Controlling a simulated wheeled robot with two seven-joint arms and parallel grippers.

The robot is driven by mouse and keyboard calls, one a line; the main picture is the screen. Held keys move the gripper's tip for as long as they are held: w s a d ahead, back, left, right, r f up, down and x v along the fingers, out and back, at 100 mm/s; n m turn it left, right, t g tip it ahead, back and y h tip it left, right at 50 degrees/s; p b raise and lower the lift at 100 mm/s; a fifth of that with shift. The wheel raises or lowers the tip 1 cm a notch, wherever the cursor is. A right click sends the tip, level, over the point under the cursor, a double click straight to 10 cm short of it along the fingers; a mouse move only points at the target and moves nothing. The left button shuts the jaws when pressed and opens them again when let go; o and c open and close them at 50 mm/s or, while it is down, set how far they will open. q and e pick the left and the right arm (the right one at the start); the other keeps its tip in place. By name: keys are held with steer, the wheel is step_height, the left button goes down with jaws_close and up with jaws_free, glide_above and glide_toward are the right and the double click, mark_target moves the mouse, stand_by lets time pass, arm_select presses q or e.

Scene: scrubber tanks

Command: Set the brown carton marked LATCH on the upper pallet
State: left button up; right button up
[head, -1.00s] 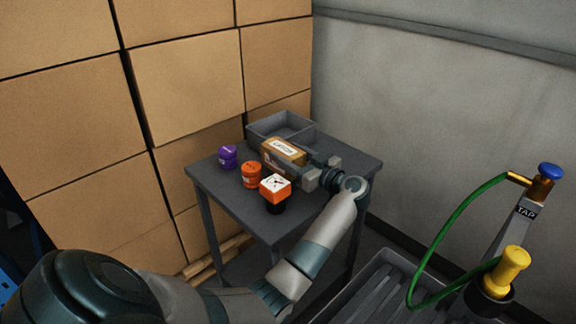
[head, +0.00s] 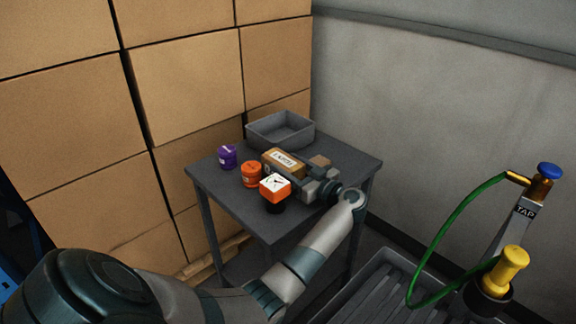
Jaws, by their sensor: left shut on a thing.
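A brown carton (head: 281,163) with a pale label on top is at the middle of the grey table; the label's letters are too small to read surely. My left gripper (head: 300,176) is at the carton's right side, shut on it, its fingers partly hidden. I cannot tell whether the carton touches the tabletop. I cannot make out an upper pallet in this view. My right gripper is not in view.
The table (head: 222,192) also bears a purple pot (head: 228,157), an orange pot (head: 251,174), an orange-and-white cube (head: 275,187) close before the carton, a small brown block (head: 319,161) and a grey tray (head: 280,131). Big cartons (head: 190,85) stand behind. A tap (head: 543,184) is at right.

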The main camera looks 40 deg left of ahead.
arm_select(q)
steer(key=o, duration=1.3)
steer(key=shift+f, duration=0.1)
steer(key=shift+c, duration=0.2)
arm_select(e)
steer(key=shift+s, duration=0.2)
arm_select(q)
steer(key=shift+d, duration=0.25)
steer(key=d, duration=0.3)
steer(key=d+b, duration=0.1)
steer(key=d, duration=0.3)
steer(key=s+d, duration=0.1)
steer(key=d, duration=0.2)
steer(key=shift+d+b, duration=0.3)
steer(key=shift+d, duration=0.45)
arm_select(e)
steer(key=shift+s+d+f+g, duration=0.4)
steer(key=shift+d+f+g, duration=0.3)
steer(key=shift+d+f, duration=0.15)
